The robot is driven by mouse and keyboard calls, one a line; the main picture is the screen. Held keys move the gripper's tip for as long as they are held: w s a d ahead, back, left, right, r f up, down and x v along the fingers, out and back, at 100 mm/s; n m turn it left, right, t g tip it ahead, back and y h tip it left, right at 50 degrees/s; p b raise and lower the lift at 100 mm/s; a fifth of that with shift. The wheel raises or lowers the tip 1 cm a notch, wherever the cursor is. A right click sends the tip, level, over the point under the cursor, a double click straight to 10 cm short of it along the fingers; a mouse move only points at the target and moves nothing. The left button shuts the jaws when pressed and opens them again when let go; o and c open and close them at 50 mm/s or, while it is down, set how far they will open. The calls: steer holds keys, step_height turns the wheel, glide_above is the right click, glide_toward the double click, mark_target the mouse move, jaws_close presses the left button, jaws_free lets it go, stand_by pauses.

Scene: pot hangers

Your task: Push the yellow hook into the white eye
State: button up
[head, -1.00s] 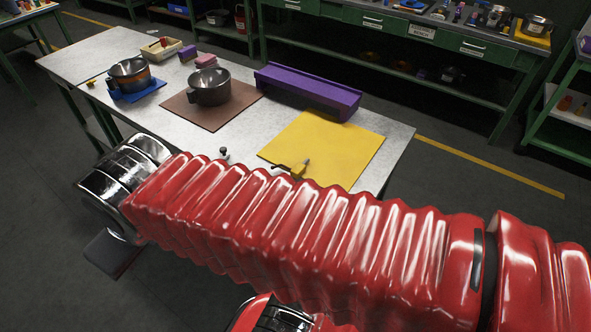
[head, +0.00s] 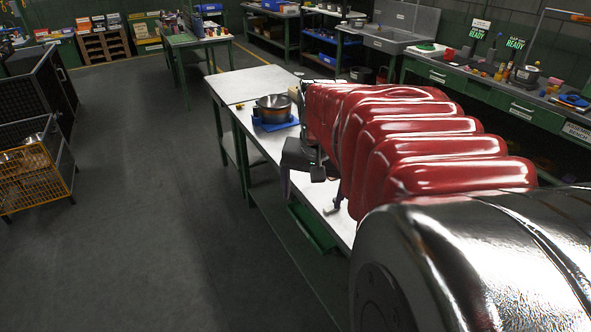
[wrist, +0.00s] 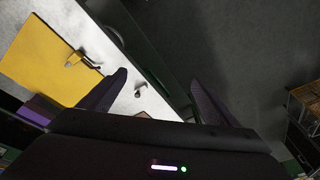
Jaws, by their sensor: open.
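My gripper (wrist: 158,77) is open and empty in the wrist view, its two dark purple fingers apart. One finger reaches over the table and the other over the floor beyond its edge. In the head view my gripper (head: 315,195) hangs by the table's long edge. A small yellow piece with a dark bent end, probably the yellow hook (wrist: 72,61), lies on the yellow mat in the wrist view, well away from the fingers. A small grey bent piece (wrist: 138,91) is on the table near one finger; I cannot tell what it is. I cannot make out the white eye.
The yellow mat (wrist: 40,65) lies on the pale table (head: 252,83). A pot (head: 272,108) stands on a blue mat at the table's far end in the head view. A wire basket (head: 36,172) stands at the left. The grey floor (head: 150,220) between is clear.

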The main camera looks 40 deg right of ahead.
steer(key=s+d+f+m, duration=0.3)
steer(key=d, duration=0.6)
steer(key=s+d+f+m+g+y, duration=0.1)
steer(key=s+d+f+m, duration=0.2)
steer(key=d, duration=0.6)
steer(key=s+d+f+m+g, duration=0.1)
steer(key=s+d+f+m, duration=0.2)
steer(key=d, duration=0.6)
steer(key=shift+s+f+m+y, duration=0.3)
steer(key=shift+s+f+m, duration=0.1)
steer(key=shift+s, duration=0.6)
step_height(320, 180, down, 8)
steer(key=shift+a+f, duration=0.1)
steer(key=shift+f, duration=0.15)
steer(key=shift+f, duration=0.1)
steer(key=shift+w+a+f, duration=0.1)
steer(key=shift+a+f, duration=0.05)
steer(key=shift+f, duration=2.35)
steer(key=shift+c, duration=0.4)
